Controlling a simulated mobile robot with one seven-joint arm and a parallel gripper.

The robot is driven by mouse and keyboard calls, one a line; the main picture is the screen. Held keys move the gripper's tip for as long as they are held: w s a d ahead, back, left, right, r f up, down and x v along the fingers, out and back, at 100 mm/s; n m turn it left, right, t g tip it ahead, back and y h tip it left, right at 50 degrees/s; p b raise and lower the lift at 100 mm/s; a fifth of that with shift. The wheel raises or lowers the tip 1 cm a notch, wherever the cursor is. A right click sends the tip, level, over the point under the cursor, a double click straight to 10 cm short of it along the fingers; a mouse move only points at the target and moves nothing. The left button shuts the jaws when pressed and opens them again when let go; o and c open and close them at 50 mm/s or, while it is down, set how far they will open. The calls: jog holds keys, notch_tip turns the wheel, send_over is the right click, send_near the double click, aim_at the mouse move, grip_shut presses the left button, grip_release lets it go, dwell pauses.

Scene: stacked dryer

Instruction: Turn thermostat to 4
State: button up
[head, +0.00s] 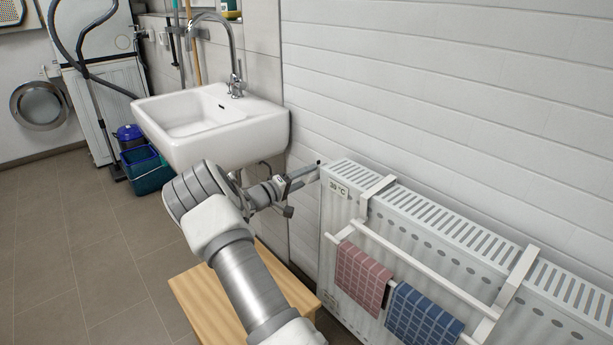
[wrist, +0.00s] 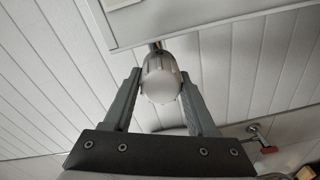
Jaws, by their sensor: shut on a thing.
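The thermostat knob (wrist: 160,86) is a pale, rounded cap seen end-on in the middle of the wrist view. Its numbers and pointer cannot be read. My gripper (wrist: 161,76) is shut on it, with one finger on each side. In the head view my gripper (head: 303,176) reaches to the left end of the white radiator (head: 345,215), near its top corner. The knob cannot be made out there.
A towel rail with a pink towel (head: 362,277) and blue towel (head: 420,318) hangs in front. A wooden bench (head: 205,300) stands below my arm; a sink (head: 213,122) is behind it.

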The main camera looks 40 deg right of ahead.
jog(key=n+p, duration=0.2)
jog(key=n, duration=0.4)
jog(key=shift+a, duration=0.1)
jog(key=n+p, duration=0.2)
jog(key=n, duration=0.3)
jog(key=shift+g+p, duration=0.3)
jog(key=n+p, duration=0.2)
jog(key=n, duration=0.4)
jog(key=shift+n+g, duration=0.3)
jog(key=n+p, duration=0.1)
jog(key=n, duration=0.4)
jog(key=shift+f, duration=0.1)
jog(key=shift+n, duration=0.4)
jog(key=o, duration=1.4)
jog(key=shift+c, duration=0.2)
